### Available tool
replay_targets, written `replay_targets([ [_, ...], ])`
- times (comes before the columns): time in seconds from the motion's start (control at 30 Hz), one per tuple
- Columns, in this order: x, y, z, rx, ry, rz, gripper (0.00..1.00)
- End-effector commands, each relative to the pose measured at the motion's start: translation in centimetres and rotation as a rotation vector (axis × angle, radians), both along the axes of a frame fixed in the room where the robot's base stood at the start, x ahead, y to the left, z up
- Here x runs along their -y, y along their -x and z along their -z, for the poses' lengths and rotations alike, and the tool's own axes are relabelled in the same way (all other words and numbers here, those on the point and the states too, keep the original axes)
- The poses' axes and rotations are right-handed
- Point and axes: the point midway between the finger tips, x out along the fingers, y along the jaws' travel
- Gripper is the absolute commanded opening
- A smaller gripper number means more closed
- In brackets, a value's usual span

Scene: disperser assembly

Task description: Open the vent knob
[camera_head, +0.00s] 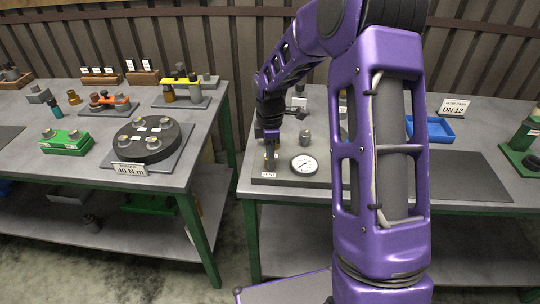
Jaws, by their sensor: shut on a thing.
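My gripper (269,146) points down at the front left of the right table, at the end of my purple arm. It is shut on a small brass-coloured knob (270,163), which I take to be the vent knob. The knob stands upright on a dark plate (320,181) with a small white label (269,175) at its front edge. The label's text is too small to read surely. A round pressure gauge (304,165) with a white face lies on the plate just right of the knob. The fingers hide part of the knob, so its turn angle cannot be told.
A grey fitting (305,137) stands behind the gauge. My arm hides the middle of the right table (470,152). A blue tray (430,129) and a DN 12 sign (454,107) are farther right. The left table (90,172) holds a black disc (147,139) and a green block (64,142).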

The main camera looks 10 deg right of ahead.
Motion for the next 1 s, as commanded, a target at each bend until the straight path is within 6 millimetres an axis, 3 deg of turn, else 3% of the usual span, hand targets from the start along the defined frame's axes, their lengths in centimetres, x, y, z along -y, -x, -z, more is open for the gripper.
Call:
replay_targets([
  [0.33,0.0,-0.1,-0.1,0.003,-0.001,-0.003,0.00],
  [0.37,0.0,-0.1,-0.1,0.003,-0.001,-0.002,0.39],
  [0.53,0.0,-0.1,-0.1,0.002,0.000,-0.002,0.67],
  [0.83,0.0,0.0,-0.2,0.001,0.000,-0.002,0.67],
  [1.0,0.0,-0.1,-2.0,0.004,0.000,-0.002,0.67],
])
